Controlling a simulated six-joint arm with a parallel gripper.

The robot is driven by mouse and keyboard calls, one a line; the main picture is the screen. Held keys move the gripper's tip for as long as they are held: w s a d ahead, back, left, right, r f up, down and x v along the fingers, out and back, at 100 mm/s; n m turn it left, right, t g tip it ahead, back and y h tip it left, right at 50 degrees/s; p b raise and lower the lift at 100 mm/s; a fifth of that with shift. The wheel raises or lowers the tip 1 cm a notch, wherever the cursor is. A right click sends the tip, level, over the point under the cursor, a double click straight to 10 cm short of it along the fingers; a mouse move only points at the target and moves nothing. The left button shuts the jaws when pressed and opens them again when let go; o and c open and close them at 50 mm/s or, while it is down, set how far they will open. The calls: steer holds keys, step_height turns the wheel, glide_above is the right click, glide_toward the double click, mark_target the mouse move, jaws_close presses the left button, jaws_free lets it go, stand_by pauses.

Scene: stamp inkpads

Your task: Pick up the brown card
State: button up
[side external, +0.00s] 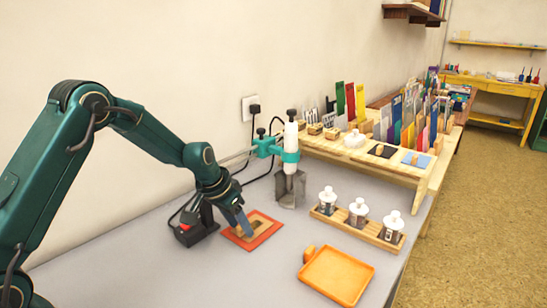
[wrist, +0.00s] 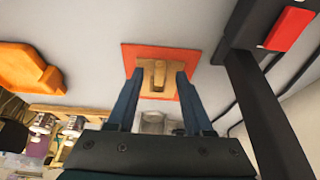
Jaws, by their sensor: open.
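The brown card (side external: 257,226) lies on a red-orange mat (side external: 266,236) on the grey table. In the wrist view, the brown card (wrist: 172,54) is on the red mat (wrist: 128,50), with a lighter tan raised piece (wrist: 158,70) at its middle. My gripper (side external: 245,233) points down over the card, its near finger hiding part of it. In the wrist view, my gripper (wrist: 158,75) is open, with one blue finger on each side of the tan piece. I cannot tell whether the fingertips touch the card.
A black device with a red top (side external: 185,227) stands close left of the mat. A teal clamp stand (side external: 275,147) is behind. A wooden rack (side external: 340,224) with white-topped bottles and an orange tray (side external: 325,275) are to the right. Table between them is clear.

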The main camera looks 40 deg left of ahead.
steer(key=shift+c, duration=0.3)
jaws_close()
step_height(320, 180, up, 14)
steer(key=s+d+r, duration=0.1)
steer(key=s+d, duration=0.2)
steer(key=s, duration=1.1)
steer(key=shift+s+r, duration=0.4)
stand_by(1.1)
